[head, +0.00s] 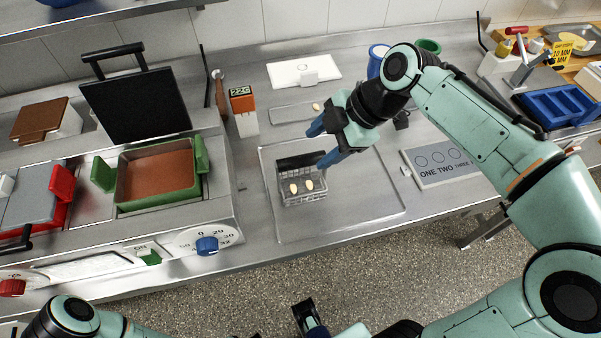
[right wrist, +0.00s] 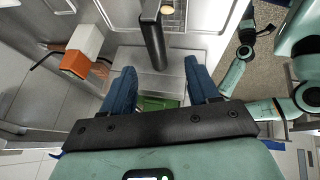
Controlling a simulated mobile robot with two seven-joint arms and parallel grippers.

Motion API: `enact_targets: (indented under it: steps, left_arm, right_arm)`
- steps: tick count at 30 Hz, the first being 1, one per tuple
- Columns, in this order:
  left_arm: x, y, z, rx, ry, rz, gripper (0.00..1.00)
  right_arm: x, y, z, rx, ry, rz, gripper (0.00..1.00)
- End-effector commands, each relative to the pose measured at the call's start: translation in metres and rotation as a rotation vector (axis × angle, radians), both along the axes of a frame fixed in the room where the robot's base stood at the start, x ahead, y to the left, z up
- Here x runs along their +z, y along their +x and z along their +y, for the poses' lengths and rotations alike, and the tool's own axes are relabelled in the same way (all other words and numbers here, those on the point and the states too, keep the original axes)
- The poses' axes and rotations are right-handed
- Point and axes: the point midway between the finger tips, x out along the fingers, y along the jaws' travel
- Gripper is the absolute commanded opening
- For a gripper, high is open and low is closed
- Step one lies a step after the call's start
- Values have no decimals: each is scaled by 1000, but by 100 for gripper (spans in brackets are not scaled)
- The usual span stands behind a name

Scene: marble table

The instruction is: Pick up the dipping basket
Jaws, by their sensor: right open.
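The dipping basket (head: 303,196) is a small wire basket with a black handle bar (head: 302,160) along its back. It stands on a grey tray (head: 370,205) and holds a few pale yellow pieces. My right gripper (head: 321,147) is open and empty, close to the handle's right end, with blue fingers pointing left. In the right wrist view the black handle (right wrist: 153,38) runs down toward the gap between the open fingers (right wrist: 160,68); contact cannot be told. Part of my left gripper (head: 308,316) seems to show at the bottom edge, its jaws unclear.
A fryer with a green-handled brown vat (head: 158,178) and raised black lid (head: 135,105) stands left. An orange-and-white timer (head: 243,108) is behind the tray. A numbered board (head: 445,164) lies right, a blue bin (head: 555,105) further right. The tray's right half is clear.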

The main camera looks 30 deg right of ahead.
Motion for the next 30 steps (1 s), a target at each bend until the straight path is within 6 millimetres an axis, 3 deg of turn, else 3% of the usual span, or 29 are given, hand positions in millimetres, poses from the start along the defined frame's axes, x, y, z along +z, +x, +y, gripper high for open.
enact_targets:
  steps: [3,11,18,28,29,30]
  left_arm:
    - [-3,1,0,0,0,-4,43]
    - [-4,2,0,1,1,-8,43]
    - [-6,3,0,2,1,-12,43]
    - [-6,4,0,2,2,-13,43]
    - [-6,4,0,2,2,-13,43]
    - [-6,4,0,2,2,-13,43]
  right_arm:
    - [-19,6,9,1,0,4,60]
    - [-36,13,16,-1,0,4,60]
    - [-68,25,26,1,0,4,60]
    - [-75,28,30,-2,0,1,60]
    - [-75,28,30,-2,0,1,57]
    - [-75,28,30,-1,-1,1,44]
